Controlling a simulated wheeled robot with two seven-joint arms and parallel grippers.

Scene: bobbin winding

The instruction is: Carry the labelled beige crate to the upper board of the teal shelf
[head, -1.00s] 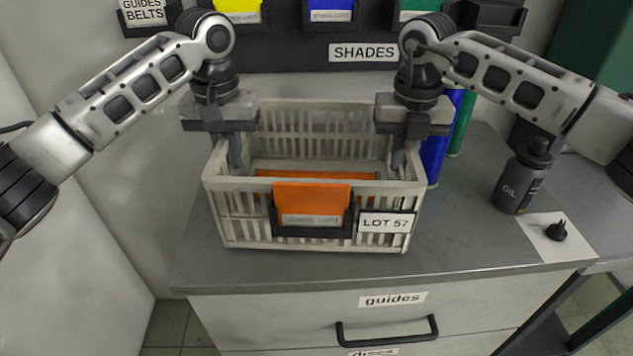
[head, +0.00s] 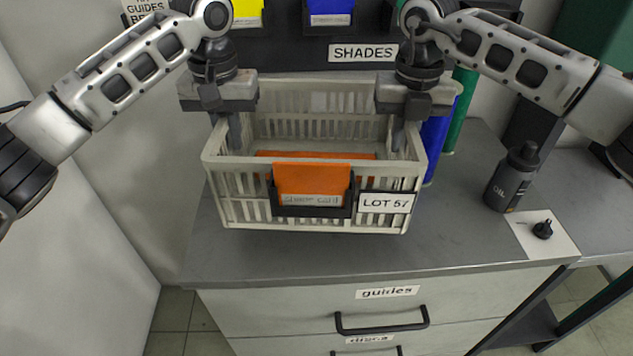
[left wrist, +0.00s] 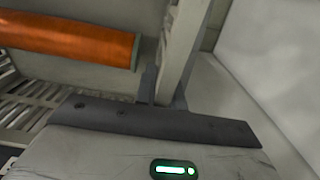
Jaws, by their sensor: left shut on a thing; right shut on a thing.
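The beige slatted crate (head: 235,215), labelled LOT 57 (head: 386,203), is upright over the grey counter and appears raised a little off it. An orange card in a dark holder (head: 312,184) is on its front, and an orange roll (left wrist: 70,38) lies inside. My left gripper (head: 234,132) is shut on the crate's left wall, which also shows in the left wrist view (left wrist: 187,40). My right gripper (head: 398,135) is shut on its right wall. The fingertips are partly hidden by the walls. The teal shelf cannot be clearly made out.
A grey counter (head: 300,260) with drawers is below. A dark oil bottle (head: 512,180) and a small black part (head: 543,229) on white paper stand at right. Blue (head: 433,145) and green (head: 464,105) rolls stand behind the crate's right side. A SHADES rack (head: 285,55) is behind.

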